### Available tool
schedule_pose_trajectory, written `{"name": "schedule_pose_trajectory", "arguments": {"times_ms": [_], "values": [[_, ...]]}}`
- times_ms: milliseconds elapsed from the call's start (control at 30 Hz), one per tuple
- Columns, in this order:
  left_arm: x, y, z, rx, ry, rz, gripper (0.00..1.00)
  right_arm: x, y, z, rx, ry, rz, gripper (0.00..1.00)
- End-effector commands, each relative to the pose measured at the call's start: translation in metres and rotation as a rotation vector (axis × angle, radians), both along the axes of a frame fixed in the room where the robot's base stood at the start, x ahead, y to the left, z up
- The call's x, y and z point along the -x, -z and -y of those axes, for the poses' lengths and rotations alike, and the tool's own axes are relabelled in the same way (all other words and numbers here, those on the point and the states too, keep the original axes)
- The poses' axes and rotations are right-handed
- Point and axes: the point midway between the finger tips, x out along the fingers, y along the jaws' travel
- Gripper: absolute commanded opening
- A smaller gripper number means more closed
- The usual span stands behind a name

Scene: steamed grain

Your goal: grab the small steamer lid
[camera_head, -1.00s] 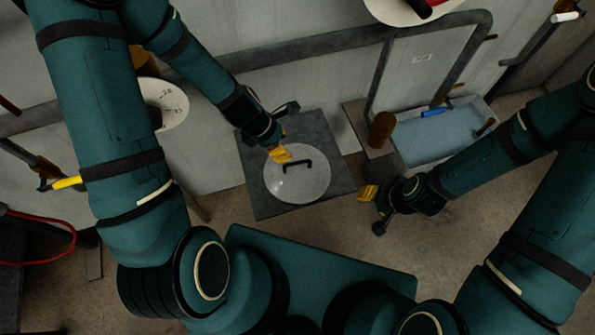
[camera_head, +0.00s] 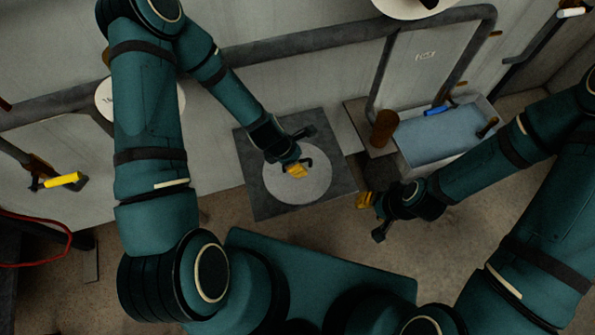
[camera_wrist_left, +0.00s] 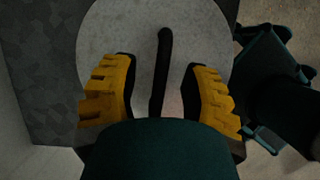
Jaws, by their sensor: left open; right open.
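The small steamer lid (camera_head: 292,190) is a round grey disc with a dark bar handle (camera_head: 307,163). It lies on a dark square surface (camera_head: 262,205) in the middle of the head view. My left gripper (camera_head: 297,171) is over the lid at its handle. In the left wrist view the lid (camera_wrist_left: 205,35) lies below, and the dark handle (camera_wrist_left: 161,70) runs between the two open yellow fingertips (camera_wrist_left: 158,95), apart from both. The handle's near end is hidden by the gripper. My right gripper (camera_head: 368,212) is open and empty, right of the dark square.
A blue-grey basin (camera_head: 435,135) with a blue-handled tool (camera_head: 437,111) stands at the right. A brown cylinder (camera_head: 384,128) stands beside it. A dark round object (camera_head: 381,172) sits near my right gripper. A wall and a thick grey pipe (camera_head: 290,48) run behind.

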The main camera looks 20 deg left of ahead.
Motion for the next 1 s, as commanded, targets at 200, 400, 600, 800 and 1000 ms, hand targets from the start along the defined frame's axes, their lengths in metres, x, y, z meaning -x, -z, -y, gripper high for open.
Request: {"name": "schedule_pose_trajectory", "arguments": {"times_ms": [200,400,600,800,1000], "values": [[-0.001,0.001,0.001,0.0,0.0,0.001,0.45,0.0,0.0,0.0,0.0,0.0,-0.001,0.47],[-0.001,0.001,0.001,0.0,0.0,0.001,0.0,0.0,0.0,0.0,0.0,0.0,-0.001,0.47],[-0.001,0.001,0.001,0.0,0.0,0.001,0.0,0.0,0.0,0.0,0.0,0.0,-0.001,0.47],[-0.001,0.001,0.001,-0.001,0.001,0.001,0.0,0.0,0.0,0.0,0.0,0.0,0.0,0.47],[-0.001,-0.013,0.001,-0.002,0.001,0.003,0.0,-0.001,-0.004,0.0,0.0,0.002,0.002,0.47]]}}
